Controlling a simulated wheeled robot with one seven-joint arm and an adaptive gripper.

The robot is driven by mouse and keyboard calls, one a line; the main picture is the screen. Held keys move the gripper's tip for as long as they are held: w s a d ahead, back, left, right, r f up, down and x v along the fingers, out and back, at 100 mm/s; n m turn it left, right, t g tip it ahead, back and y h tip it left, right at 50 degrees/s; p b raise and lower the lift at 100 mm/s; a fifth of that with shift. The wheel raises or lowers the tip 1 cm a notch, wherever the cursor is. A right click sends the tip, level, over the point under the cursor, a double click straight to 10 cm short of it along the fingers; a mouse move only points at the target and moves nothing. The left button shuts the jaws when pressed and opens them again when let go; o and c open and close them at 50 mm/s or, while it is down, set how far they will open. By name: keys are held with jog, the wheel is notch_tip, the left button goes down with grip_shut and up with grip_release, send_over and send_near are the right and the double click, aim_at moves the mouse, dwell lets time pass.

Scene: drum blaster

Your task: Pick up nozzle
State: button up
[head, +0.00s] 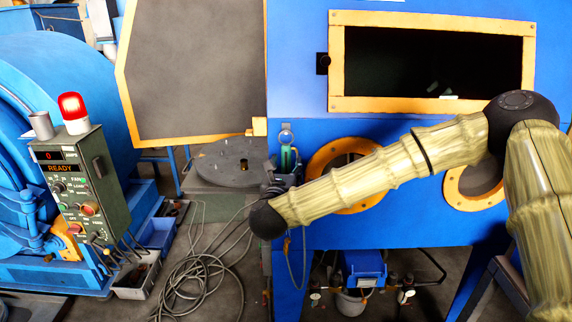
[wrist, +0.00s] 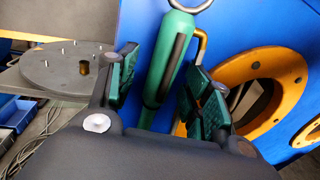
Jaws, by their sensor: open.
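The nozzle appears to be the long green piece with a dark stripe and a metal ring at its top (wrist: 161,76). It stands upright, slightly tilted, against the blue cabinet wall, and shows small in the head view (head: 285,157). My gripper (wrist: 162,66) is open, with one green-padded finger on each side of the nozzle. Gaps show between the pads and the nozzle, and I see no contact. The nozzle's lower end is hidden behind my gripper's body. In the head view my gripper (head: 284,181) is small and partly hidden by my arm.
The blue cabinet (head: 300,225) has orange-rimmed round ports (head: 318,165) right of the nozzle. A grey round turntable (head: 222,164) stands to the left. Coiled cables (head: 205,285) lie on the floor. A control box reading READY (head: 85,180) stands farther left.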

jog(key=shift+w+d, duration=0.1)
jog(key=shift+w, duration=0.4)
grip_shut()
jog(key=shift+r, duration=0.1)
jog(key=shift+s+r+b, duration=0.15)
jog(key=shift+r+b, duration=0.3)
jog(key=shift+r, duration=0.15)
jog(key=s+a+b, duration=0.2)
jog(key=s+b, duration=0.1)
jog(key=s, duration=1.4)
jog(key=shift+s+a, duration=0.3)
jog(key=shift+a, duration=0.1)
